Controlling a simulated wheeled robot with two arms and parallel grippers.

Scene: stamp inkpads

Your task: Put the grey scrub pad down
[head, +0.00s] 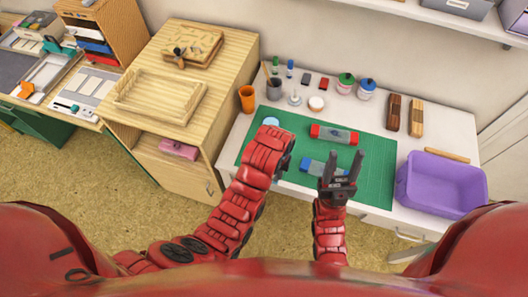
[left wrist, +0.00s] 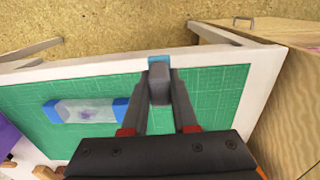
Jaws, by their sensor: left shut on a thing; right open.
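My left gripper (left wrist: 161,92) is shut over the left part of the green cutting mat (left wrist: 215,95), near its front edge. Between its fingertips is a small grey piece, the grey scrub pad (left wrist: 159,77), with a light-blue edge showing just beyond. Whether the pad touches the mat I cannot tell. In the head view my left arm hides the left fingers and the pad. My right gripper (head: 343,168) is open and empty above the front of the mat, its fingers pointing away from me, beside the blue inkpad (head: 318,168).
A red inkpad (head: 333,134) lies behind the blue one. A pale-blue round thing (head: 271,122) is at the mat's left. An orange cup (head: 247,98) stands behind it. A purple bin (head: 441,184) is at right. The mat's right part is clear.

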